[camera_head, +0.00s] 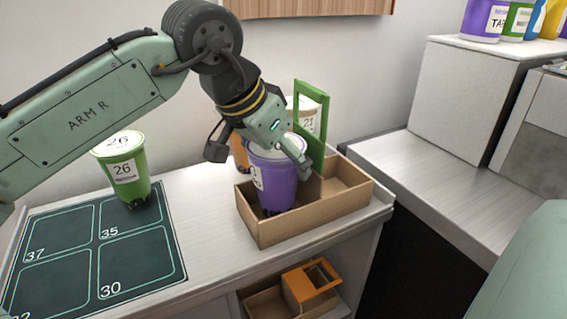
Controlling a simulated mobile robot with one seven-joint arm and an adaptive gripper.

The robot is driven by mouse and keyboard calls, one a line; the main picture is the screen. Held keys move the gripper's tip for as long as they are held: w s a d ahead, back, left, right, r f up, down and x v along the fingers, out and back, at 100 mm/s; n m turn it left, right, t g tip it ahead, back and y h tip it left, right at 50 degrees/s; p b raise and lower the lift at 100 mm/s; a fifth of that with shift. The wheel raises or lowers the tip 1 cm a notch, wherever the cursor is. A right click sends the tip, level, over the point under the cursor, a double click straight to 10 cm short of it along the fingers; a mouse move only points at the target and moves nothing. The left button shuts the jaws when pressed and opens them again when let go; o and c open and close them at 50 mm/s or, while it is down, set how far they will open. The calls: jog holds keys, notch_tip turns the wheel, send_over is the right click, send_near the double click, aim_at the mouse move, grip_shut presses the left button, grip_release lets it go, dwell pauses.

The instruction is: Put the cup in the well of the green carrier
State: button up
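A purple cup (275,187) with a pale lid and a white label stands roughly upright at the left well of a brown carrier with a green handle (312,88). The carrier's front wall (318,217) is plain brown. The cup's lower part is inside the walls; I cannot tell whether its base touches the floor. The right well (345,174) looks empty.
A green cup (124,167) labelled 26 stands on a dark numbered mat (95,255). An orange-topped box (311,285) sits on the shelf below. A gap separates the right counter (450,190).

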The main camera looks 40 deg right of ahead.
jog(key=shift+f, duration=0.55)
jog(key=o, duration=1.8)
jog(key=shift+f, duration=0.15)
jog(key=shift+c, duration=0.2)
jog(key=shift+r, duration=0.25)
jog(key=b+v, duration=0.1)
jog(key=v, duration=1.1)
jog(key=shift+f, duration=0.1)
